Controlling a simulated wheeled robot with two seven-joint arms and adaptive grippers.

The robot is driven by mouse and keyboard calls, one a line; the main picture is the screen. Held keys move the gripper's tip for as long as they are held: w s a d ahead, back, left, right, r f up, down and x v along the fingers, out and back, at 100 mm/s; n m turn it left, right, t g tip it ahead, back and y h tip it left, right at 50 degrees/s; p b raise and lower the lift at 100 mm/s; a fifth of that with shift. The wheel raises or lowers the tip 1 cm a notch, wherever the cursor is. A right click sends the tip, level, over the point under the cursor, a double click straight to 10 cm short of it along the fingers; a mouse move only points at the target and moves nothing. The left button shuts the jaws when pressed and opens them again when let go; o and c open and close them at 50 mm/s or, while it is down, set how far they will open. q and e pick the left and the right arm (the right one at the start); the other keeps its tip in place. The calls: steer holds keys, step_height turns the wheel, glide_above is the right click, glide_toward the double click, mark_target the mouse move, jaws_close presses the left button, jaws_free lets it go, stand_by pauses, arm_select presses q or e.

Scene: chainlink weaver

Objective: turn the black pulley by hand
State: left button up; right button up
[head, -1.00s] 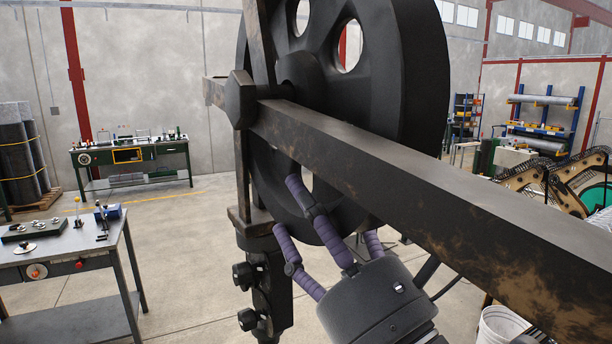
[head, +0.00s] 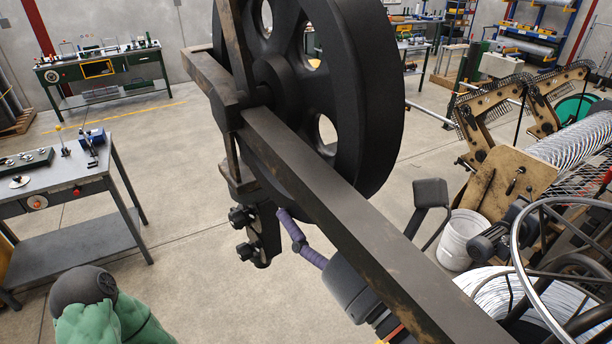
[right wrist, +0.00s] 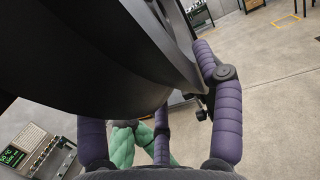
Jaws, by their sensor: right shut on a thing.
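The black pulley (head: 362,95) is a large dark wheel with round holes, upright in the middle of the head view. A long worn beam (head: 330,200) crosses in front of its hub and hides part of it. My right gripper (head: 290,226), with purple padded fingers, is low beside the pulley, its wrist partly behind the beam. In the right wrist view the pulley's dark rim (right wrist: 95,50) fills the upper left. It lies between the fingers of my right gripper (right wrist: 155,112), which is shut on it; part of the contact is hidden. My left gripper is not in view.
A metal workbench (head: 75,185) with small tools stands at the left. A white bucket (head: 462,238), wire rolls and a machine frame (head: 510,180) crowd the right. A green bench (head: 105,75) is at the back. Open floor lies around the pulley's stand.

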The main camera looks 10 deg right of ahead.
steer(key=shift+s, duration=0.1)
stand_by(0.4)
steer(key=o, duration=1.7)
steer(key=shift+v, duration=3.65)
